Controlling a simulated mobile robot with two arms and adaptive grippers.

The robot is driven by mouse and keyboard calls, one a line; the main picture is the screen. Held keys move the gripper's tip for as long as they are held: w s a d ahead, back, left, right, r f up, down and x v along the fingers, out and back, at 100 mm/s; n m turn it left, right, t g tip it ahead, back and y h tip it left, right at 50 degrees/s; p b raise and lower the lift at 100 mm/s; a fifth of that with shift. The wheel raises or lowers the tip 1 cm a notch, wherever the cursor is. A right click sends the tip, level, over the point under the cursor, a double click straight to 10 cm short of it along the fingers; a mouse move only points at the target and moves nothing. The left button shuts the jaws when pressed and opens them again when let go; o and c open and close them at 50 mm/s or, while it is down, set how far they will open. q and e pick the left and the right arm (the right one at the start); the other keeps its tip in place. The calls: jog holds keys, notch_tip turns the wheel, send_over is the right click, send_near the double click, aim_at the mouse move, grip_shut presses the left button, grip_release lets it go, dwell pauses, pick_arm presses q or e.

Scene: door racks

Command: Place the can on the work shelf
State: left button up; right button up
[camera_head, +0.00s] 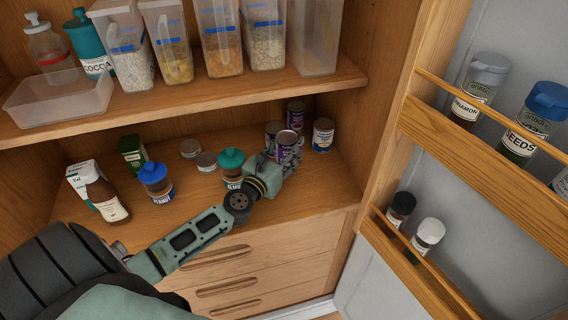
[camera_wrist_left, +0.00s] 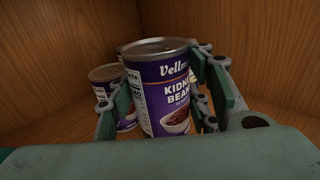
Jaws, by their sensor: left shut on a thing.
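A purple kidney beans can (camera_wrist_left: 163,88) stands upright between the fingers of my left gripper (camera_wrist_left: 165,100) in the left wrist view. The gripper is shut on it. In the head view the same can (camera_head: 286,143) and my left gripper (camera_head: 283,155) are at the right part of the lower wooden shelf (camera_head: 215,220). I cannot tell whether the can touches the shelf. Another purple can (camera_wrist_left: 106,78) is just behind it at left, partly hidden. My right gripper is not in view.
More cans (camera_head: 296,113) stand behind, and one can (camera_head: 323,135) is to the right. Jars (camera_head: 156,182), bottles and flat tins (camera_head: 206,161) stand to the left. The upper shelf (camera_head: 200,103) holds clear containers. An open door with spice racks (camera_head: 480,165) is at right.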

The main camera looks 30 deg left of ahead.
aim_at(279, 161)
pick_arm(q)
jog(key=shift+a+f, duration=0.2)
jog(key=shift+a, duration=0.25)
jog(key=shift+f+b, duration=0.2)
jog(key=shift+b, duration=0.1)
jog(key=shift+s+f+b, duration=0.2)
jog(key=shift+f+b, duration=0.65)
jog(key=shift+f, duration=0.75)
jog(key=shift+w+f, duration=0.1)
jog(key=shift+w, duration=0.1)
jog(key=shift+s, duration=0.1)
